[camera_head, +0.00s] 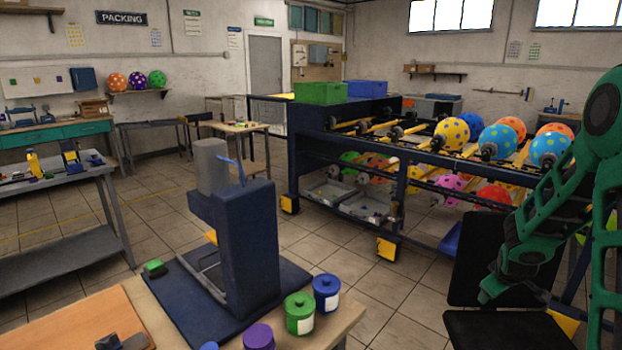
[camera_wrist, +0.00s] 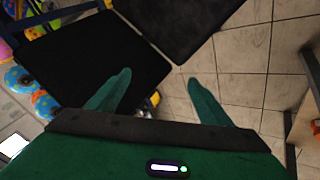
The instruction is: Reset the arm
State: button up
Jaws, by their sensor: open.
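My green arm (camera_head: 545,212) is bent at the right side of the head view, in front of the balloon rack. It is apart from the worktable and its press. My gripper (camera_wrist: 158,78) shows in the wrist view with its two green fingers spread wide. Nothing is between the fingers. It hangs in free air with the tiled floor and dark flat surfaces below.
A table (camera_head: 345,318) in front holds a dark blue press (camera_head: 250,245), a green pot (camera_head: 299,315), a blue pot (camera_head: 326,293) and a purple pot (camera_head: 259,337). A rack (camera_head: 345,160) of spotted balloons stands behind my arm. Tiled floor (camera_head: 395,308) is clear between table and rack.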

jog(key=s+a+r+m+g+y, duration=0.1)
jog(key=s+a+r+m+g, duration=0.1)
jog(key=s, duration=1.1)
jog(key=s+a+r+m+g+y, duration=0.2)
jog(key=s+a+r+m, duration=0.3)
jog(key=s+r, duration=0.4)
jog(key=s+a+r+m+g+y, duration=0.1)
jog(key=s+a+r, duration=0.4)
jog(key=s, duration=1.2)
jog(key=a+m+g, duration=0.1)
jog(key=m, duration=0.1)
jog(key=shift+r+m, duration=0.25)
jog(key=shift+m, duration=0.05)
jog(key=shift+w+f, duration=0.25)
jog(key=shift+w, duration=0.3)
